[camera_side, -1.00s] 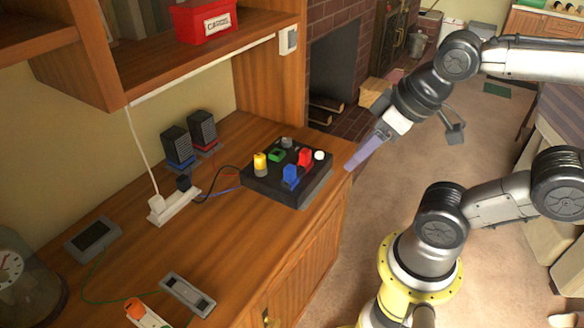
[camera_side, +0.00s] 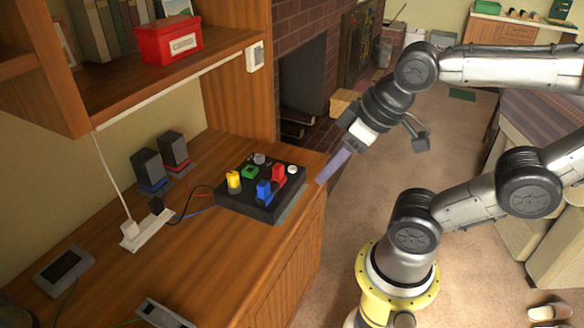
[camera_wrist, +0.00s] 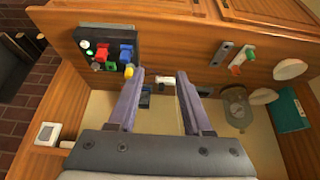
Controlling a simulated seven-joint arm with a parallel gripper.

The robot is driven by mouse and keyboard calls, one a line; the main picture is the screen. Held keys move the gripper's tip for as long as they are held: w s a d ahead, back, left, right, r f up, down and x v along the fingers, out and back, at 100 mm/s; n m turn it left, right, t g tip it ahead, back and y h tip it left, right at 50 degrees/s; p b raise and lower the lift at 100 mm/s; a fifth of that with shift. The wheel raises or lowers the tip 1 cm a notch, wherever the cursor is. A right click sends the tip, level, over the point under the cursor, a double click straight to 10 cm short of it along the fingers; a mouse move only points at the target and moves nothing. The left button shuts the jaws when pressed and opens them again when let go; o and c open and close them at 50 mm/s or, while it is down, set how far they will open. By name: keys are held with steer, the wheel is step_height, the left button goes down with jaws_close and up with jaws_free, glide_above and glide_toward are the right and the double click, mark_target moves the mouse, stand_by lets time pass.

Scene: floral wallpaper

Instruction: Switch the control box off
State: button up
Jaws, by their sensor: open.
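The control box (camera_side: 238,204) is a black box lying on the wooden desk near its right edge. Its top carries a yellow part (camera_side: 233,180), a green part (camera_side: 250,171), a grey knob (camera_side: 259,158), a red switch (camera_side: 278,173), a blue switch (camera_side: 264,189) and a white button (camera_side: 292,169). Labels are too small to read. My gripper (camera_side: 322,178) is just right of the box in the side view, apart from it. In the wrist view my gripper (camera_wrist: 160,74) is open and empty, with the control box (camera_wrist: 86,36) at upper left.
A white power strip (camera_side: 146,230) with cables and two small speakers (camera_side: 160,160) stand left of the box. A shelf with a red box (camera_side: 168,42) overhangs the desk. A brick fireplace (camera_side: 300,85) is behind. Open floor lies right of the desk.

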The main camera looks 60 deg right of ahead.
jaws_close()
stand_by(1.5)
